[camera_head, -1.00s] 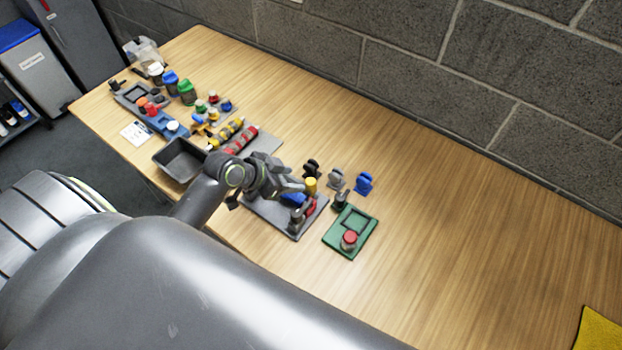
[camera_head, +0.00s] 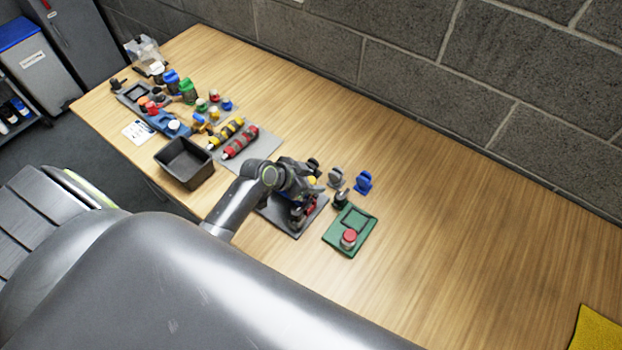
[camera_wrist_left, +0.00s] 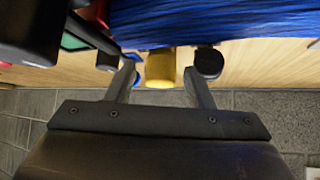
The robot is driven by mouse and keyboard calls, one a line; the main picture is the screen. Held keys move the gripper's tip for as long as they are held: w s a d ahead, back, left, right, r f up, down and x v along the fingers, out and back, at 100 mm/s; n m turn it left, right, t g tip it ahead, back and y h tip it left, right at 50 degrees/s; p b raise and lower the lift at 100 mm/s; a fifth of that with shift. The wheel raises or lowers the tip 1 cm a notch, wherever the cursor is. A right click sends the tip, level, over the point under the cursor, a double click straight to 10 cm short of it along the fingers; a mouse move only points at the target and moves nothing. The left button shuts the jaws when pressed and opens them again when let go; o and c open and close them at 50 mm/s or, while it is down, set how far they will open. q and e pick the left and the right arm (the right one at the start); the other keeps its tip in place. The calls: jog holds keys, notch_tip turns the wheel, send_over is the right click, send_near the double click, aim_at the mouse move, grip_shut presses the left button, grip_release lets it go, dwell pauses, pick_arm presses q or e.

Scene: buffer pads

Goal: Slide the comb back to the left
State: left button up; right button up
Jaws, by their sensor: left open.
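A dark grey base plate (camera_head: 272,215) lies on the table, partly covered by my left gripper (camera_head: 302,186). In the left wrist view a blue ribbed piece (camera_wrist_left: 215,18) fills the top, and a yellow cylinder (camera_wrist_left: 160,68) stands just below it. My left gripper, also in the left wrist view (camera_wrist_left: 159,72), is open with one finger on each side of the yellow cylinder; I cannot tell whether they touch it. A black round knob (camera_wrist_left: 208,62) is just beyond the right finger. No part is clearly recognisable as a comb. My right gripper is not in view.
A green plate (camera_head: 336,242) with a red button (camera_head: 348,238) lies right of the base plate. Grey (camera_head: 335,178) and blue (camera_head: 363,183) small pieces stand behind it. A black bin (camera_head: 185,172) and several parts crowd the left. The table's right is mostly clear.

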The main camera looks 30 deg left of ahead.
pick_arm(q)
grip_shut()
jog(key=a+b, duration=0.1)
jog(key=a, duration=0.2)
jog(key=w+a+b, duration=0.1)
jog(key=a+b, duration=0.1)
jog(key=a, duration=0.2)
jog(key=a+b, duration=0.1)
jog(key=a, duration=0.3)
jog(key=shift+w+b, duration=0.25)
jog(key=shift+b, duration=0.1)
jog(key=shift+c, duration=2.3)
grip_release()
jog(key=o, duration=0.5)
jog(key=shift+a, duration=0.1)
jog(key=shift+c, duration=0.2)
jog(key=shift+r, duration=0.1)
